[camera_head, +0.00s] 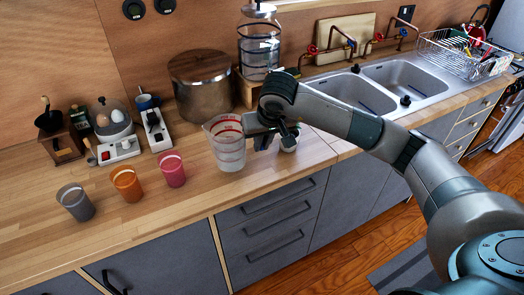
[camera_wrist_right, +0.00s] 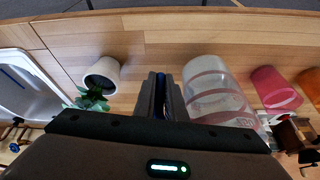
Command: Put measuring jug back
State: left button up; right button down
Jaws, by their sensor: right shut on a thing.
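The measuring jug (camera_head: 226,150) is clear with red markings and stands upright at the wooden counter, right of the pink cup. I cannot tell whether its base touches the wood. My right gripper (camera_head: 262,136) is at the jug's right side, shut on it at the handle side; the handle itself is mostly hidden by the fingers. In the right wrist view the closed fingers (camera_wrist_right: 160,98) are just beside the jug (camera_wrist_right: 214,90). My left gripper is not in view.
Pink (camera_head: 171,170), orange (camera_head: 126,184) and grey (camera_head: 75,202) cups stand left of the jug. A large pot (camera_head: 202,88) and a glass dispenser (camera_head: 259,45) stand behind. A small white plant pot (camera_wrist_right: 103,74) is close to the gripper's other side. The sink (camera_head: 352,92) is right.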

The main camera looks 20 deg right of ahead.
jog(key=shift+f+p, duration=0.85)
jog(key=shift+f, duration=1.1)
jog(key=shift+f, duration=0.15)
jog(key=c, duration=1.8)
grip_release()
